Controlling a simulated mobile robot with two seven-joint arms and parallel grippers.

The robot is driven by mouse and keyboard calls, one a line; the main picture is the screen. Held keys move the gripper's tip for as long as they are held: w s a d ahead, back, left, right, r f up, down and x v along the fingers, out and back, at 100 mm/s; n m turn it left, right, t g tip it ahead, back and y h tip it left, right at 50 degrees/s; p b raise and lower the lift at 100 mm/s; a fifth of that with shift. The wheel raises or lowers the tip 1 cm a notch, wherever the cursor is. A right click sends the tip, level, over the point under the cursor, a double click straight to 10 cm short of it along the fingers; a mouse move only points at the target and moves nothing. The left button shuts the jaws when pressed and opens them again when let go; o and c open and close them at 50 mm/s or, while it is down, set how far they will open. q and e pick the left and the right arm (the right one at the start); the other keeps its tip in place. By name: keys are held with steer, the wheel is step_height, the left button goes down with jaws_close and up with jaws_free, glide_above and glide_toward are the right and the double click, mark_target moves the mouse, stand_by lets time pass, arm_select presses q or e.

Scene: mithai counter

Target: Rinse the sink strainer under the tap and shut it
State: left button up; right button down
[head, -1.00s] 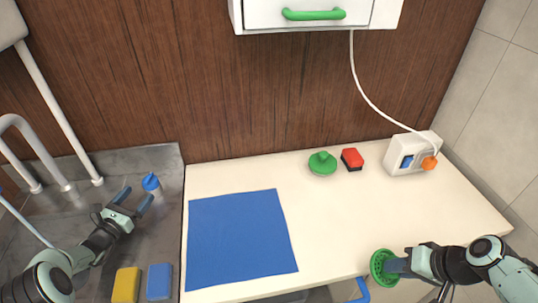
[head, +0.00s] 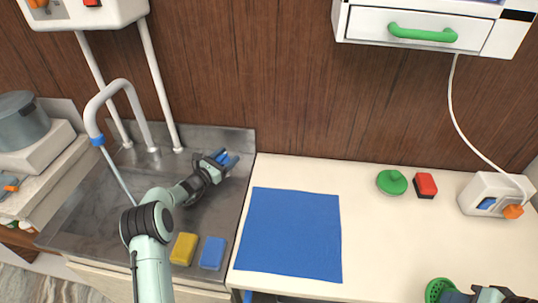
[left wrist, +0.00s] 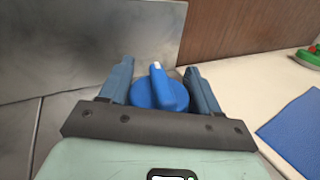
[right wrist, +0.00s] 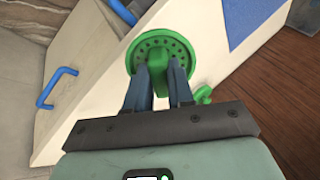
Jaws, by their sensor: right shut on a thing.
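The green strainer (head: 437,287), a round perforated disc, is at the lower right of the head view, by the counter's front edge. My right gripper (right wrist: 163,70) is shut on its green stem, with the holed disc (right wrist: 150,46) beyond the fingertips. The white curved tap (head: 118,88) with a blue ring stands over the steel sink; a thin pale stream falls from its spout. The blue knob (left wrist: 158,92) with a white mark sits between the fingers of my left gripper (left wrist: 158,72), which is open around it with narrow gaps. The fingers partly hide the knob (head: 229,160) in the head view.
A yellow sponge (head: 184,249) and a blue sponge (head: 212,253) lie at the sink's front. A blue cloth (head: 290,235), a green knobbed lid (head: 392,183), a red block (head: 426,185) and a white box (head: 490,193) are on the counter. A white drawer unit (head: 420,25) hangs above.

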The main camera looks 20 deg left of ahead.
arm_select(q)
steer(key=shift+c, duration=1.1)
steer(key=n+y+b, duration=0.1)
steer(key=b, duration=0.2)
steer(key=n+y+b, duration=0.1)
steer(key=y+b, duration=0.1)
steer(key=b, duration=0.2)
steer(key=n+y+b, duration=0.1)
steer(key=y+b, duration=0.1)
steer(key=b, duration=0.2)
steer(key=shift+a+f, duration=0.15)
steer(key=shift+a, duration=0.1)
steer(key=shift+y+b, duration=0.3)
steer(key=shift+b, duration=0.1)
arm_select(e)
step_height(320, 180, down, 14)
steer(key=s, duration=0.2)
steer(key=shift+s+g, duration=0.2)
steer(key=shift+g, duration=0.1)
arm_select(q)
steer(key=shift+r, duration=0.2)
arm_select(e)
steer(key=shift+r, duration=0.15)
arm_select(q)
steer(key=o, duration=1)
steer(key=shift+n, duration=0.3)
steer(key=shift+c, duration=0.2)
